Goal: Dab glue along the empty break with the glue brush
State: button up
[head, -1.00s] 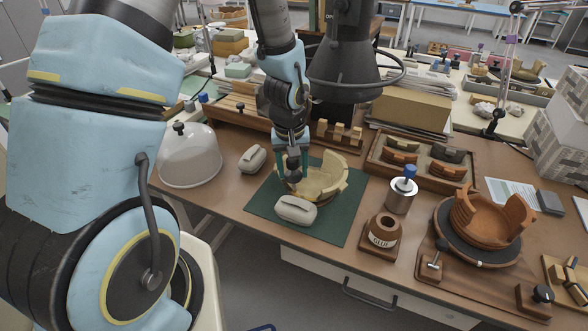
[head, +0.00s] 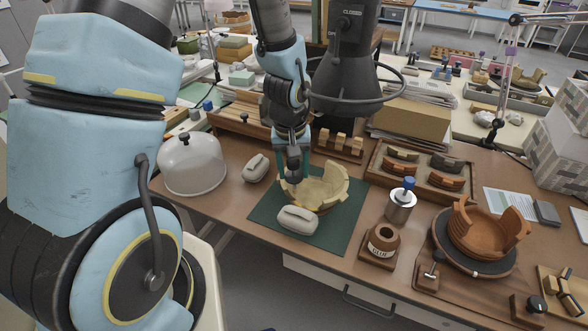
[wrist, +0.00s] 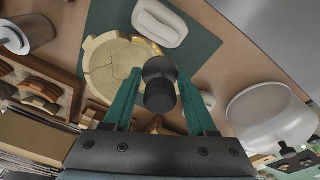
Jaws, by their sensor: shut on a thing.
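A pale yellow bowl (head: 325,187) with a broken rim stands on the green mat (head: 345,225). Its cracked inside shows in the wrist view (wrist: 112,62). My gripper (head: 293,160) is over the bowl's left side, its teal fingers shut on the glue brush. The brush's dark round end (wrist: 160,85) shows between the fingers in the wrist view and hides its lower part. A bright yellow, glossy-looking patch (wrist: 153,47) shows on the bowl's edge beyond it. I cannot tell whether the bristles touch the break. The glue pot (head: 383,243) stands at the mat's right.
A grey-white padded block (head: 297,220) lies before the bowl, another (head: 256,167) to its left. A clear dome (head: 192,165) stands at left. A blue-topped metal can (head: 401,205), a sherd tray (head: 375,172) and a terracotta vessel (head: 480,238) on a turntable stand at right.

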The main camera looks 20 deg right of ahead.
jog(key=shift+s+a+r+p, duration=0.1)
jog(key=shift+r+p, duration=0.3)
jog(key=shift+r, duration=0.2)
jog(key=shift+s+a+r+p, duration=0.1)
jog(key=shift+r+p, duration=0.25)
jog(key=shift+r, duration=0.2)
